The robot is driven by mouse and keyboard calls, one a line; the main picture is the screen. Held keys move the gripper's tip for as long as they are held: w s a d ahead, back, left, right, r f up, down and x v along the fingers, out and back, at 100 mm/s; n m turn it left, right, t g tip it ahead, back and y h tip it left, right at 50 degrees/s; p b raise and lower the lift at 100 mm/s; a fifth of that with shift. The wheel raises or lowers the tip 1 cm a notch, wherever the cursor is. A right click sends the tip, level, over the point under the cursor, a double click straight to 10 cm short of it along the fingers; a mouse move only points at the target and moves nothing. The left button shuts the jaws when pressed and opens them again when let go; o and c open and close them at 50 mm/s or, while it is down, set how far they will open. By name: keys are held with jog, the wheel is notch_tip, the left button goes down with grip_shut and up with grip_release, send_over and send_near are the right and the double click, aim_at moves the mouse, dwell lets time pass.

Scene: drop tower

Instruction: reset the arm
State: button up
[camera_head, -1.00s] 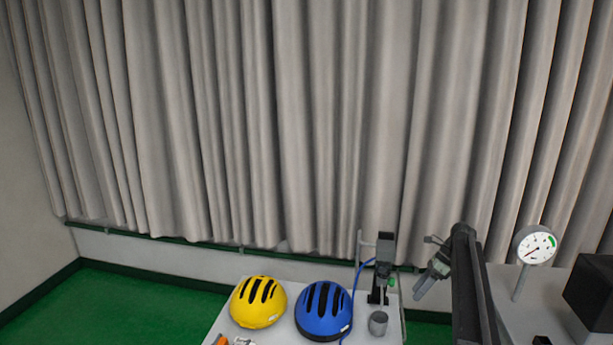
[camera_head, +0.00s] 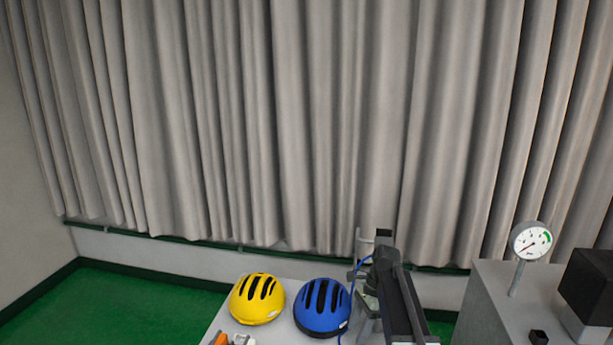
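My arm shows at the bottom right of the head view as a dark link beside the blue helmet (camera_head: 322,308). It overlaps the stand with the blue cable (camera_head: 361,262) and hides most of it. My gripper (camera_head: 368,312) seems to be the grey part just left of the link, but its fingers cannot be made out. I cannot tell whether it is open, shut or holding anything.
A yellow helmet (camera_head: 257,298) sits left of the blue one on a pale table (camera_head: 282,335). A round dial gauge (camera_head: 530,241) and a black box (camera_head: 588,287) are on a grey block (camera_head: 490,305) at right. Grey curtains (camera_head: 300,120) hang behind.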

jog(key=s+d+f+n+t+h, duration=0.1)
jog(key=s+n+t+h, duration=0.1)
jog(key=s+n, duration=1.1)
jog(key=n+h, duration=0.1)
jog(key=n, duration=0.1)
jog(key=shift+s+d+f+n+h, duration=0.3)
jog(key=shift+s+f+n, duration=0.05)
jog(key=shift+f+n, duration=0.05)
